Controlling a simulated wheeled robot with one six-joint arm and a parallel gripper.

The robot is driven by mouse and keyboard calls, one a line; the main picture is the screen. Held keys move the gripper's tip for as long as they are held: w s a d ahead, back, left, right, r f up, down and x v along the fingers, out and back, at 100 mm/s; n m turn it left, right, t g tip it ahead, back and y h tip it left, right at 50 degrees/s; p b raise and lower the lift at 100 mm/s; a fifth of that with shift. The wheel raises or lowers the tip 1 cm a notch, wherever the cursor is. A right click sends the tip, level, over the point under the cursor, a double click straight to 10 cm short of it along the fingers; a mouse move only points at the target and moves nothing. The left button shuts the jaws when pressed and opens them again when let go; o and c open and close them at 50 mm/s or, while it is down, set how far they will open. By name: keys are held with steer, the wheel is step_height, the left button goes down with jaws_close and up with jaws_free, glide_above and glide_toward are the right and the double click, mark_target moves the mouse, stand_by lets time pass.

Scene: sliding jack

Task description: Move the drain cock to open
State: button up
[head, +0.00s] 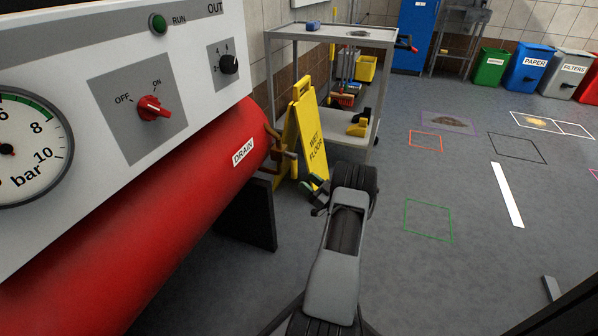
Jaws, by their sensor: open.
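The drain cock (280,148) is a small brown-orange fitting at the right end of the red tank, beside the white DRAIN label (243,152). Its handle position is hard to make out at this size. My gripper (308,187) is in the middle of the view, below and to the right of the cock. Its dark fingers are apart and empty, and do not appear to touch the cock.
The red tank (130,245) and grey panel with an OFF/ON knob (153,108) fill the left. A yellow wet floor sign (309,135) stands behind the gripper, near a grey cart (330,35). Floor at right is mostly clear, with a green outlined square (428,220).

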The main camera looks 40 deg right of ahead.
steer(key=p+v, duration=0.1)
steer(key=v, duration=0.5)
steer(key=shift+s, duration=0.25)
stand_by(0.3)
